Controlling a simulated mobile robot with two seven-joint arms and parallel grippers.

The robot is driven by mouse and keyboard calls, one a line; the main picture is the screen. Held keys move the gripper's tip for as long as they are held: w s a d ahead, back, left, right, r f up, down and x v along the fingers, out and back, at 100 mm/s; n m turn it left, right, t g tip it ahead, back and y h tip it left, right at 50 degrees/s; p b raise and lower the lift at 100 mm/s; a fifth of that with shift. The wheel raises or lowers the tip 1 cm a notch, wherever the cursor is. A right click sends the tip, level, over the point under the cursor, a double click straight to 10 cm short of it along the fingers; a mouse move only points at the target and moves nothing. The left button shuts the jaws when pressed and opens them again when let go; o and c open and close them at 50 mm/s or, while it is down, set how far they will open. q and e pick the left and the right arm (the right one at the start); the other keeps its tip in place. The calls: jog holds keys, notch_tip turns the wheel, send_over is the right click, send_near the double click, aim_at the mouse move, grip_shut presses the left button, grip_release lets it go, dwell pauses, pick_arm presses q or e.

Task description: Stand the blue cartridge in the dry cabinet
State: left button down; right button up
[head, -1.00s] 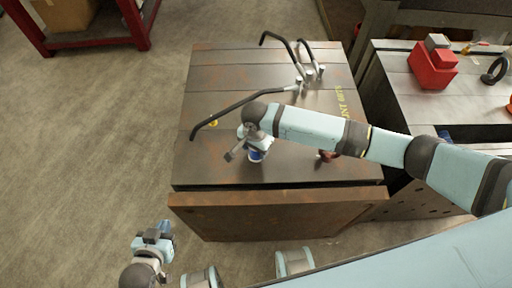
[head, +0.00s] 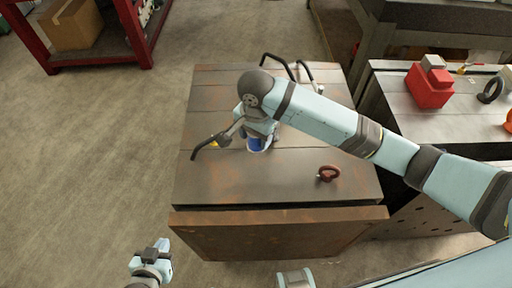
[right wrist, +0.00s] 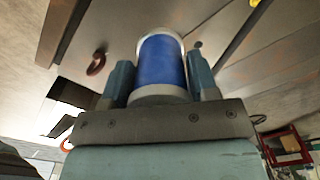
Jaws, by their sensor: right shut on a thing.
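The blue cartridge (head: 257,145) has a blue body with white ends. It is in my right gripper (head: 260,137), over the rusty steel mould block. In the right wrist view the cartridge (right wrist: 162,62) sits between the two fingers of the gripper (right wrist: 162,78), which is shut on it. From the head view I cannot tell whether it is clear of the block's top. My left gripper (head: 157,252) is empty at the lower left, off the block; its jaw opening is unclear. I cannot make out a dry cabinet in either view.
The mould block (head: 235,185) carries bent black bars (head: 275,60) and a dark red ring (head: 328,173). A second steel block (head: 450,122) at the right holds a red box (head: 429,88). A red rack (head: 100,59) with a carton stands at the upper left. The left floor is clear.

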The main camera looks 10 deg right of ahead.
jog(key=shift+r, duration=1.8)
jog(key=s+d+r+n+p, duration=0.2)
jog(key=d+r+n+p, duration=0.5)
jog(key=d, duration=0.7)
notch_tip(320, 180, up, 2)
jog(key=shift+r+n+p, duration=0.25)
jog(key=shift+n+p, duration=0.1)
jog(key=shift+n, duration=0.65)
jog(key=shift+s+f, duration=0.1)
